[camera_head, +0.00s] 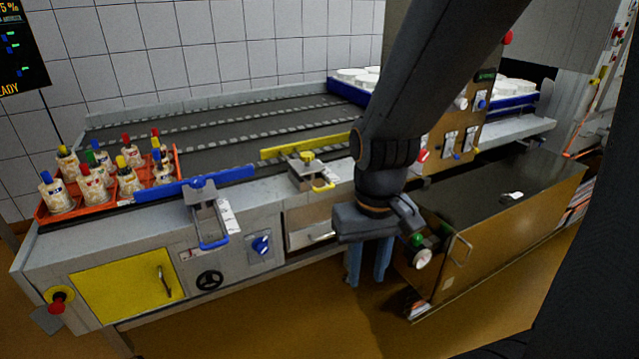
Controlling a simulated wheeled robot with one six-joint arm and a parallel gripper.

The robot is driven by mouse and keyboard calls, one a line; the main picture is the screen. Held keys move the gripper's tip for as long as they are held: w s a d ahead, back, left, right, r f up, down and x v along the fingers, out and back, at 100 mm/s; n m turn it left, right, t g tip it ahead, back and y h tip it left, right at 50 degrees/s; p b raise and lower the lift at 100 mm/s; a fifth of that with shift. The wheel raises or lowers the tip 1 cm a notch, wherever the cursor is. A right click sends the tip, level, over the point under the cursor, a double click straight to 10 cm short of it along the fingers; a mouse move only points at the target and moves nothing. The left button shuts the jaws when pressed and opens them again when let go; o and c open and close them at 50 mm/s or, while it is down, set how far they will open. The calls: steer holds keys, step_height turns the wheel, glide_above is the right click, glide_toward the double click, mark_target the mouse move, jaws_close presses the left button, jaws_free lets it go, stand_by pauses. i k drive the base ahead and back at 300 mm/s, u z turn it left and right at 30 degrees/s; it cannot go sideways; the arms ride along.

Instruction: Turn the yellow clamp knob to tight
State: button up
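The yellow clamp knob (307,157) sits on top of a grey clamp (311,174) at the front edge of the conveyor table. A yellow bar (300,147) runs behind it, and a yellow loop handle (323,186) hangs at the clamp's front. The knob is too small to tell its setting. My gripper (352,222) is at the end of my dark arm, in front of the table, right of and lower than the yellow knob and apart from it.
A similar clamp with a blue knob (197,182) and blue bar (222,181) stands to the left. An orange tray (108,204) holds several capped bottles. A dark-topped brown cabinet (480,240) stands right of my gripper. My arm hides part of the table and control panel.

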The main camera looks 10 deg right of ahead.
mark_target(306, 157)
steer(key=z, duration=0.1)
steer(key=k, duration=0.45)
steer(key=u, duration=0.65)
steer(key=i, duration=0.6)
steer(key=z, duration=0.55)
steer(key=i, duration=0.6)
steer(key=z, duration=0.7)
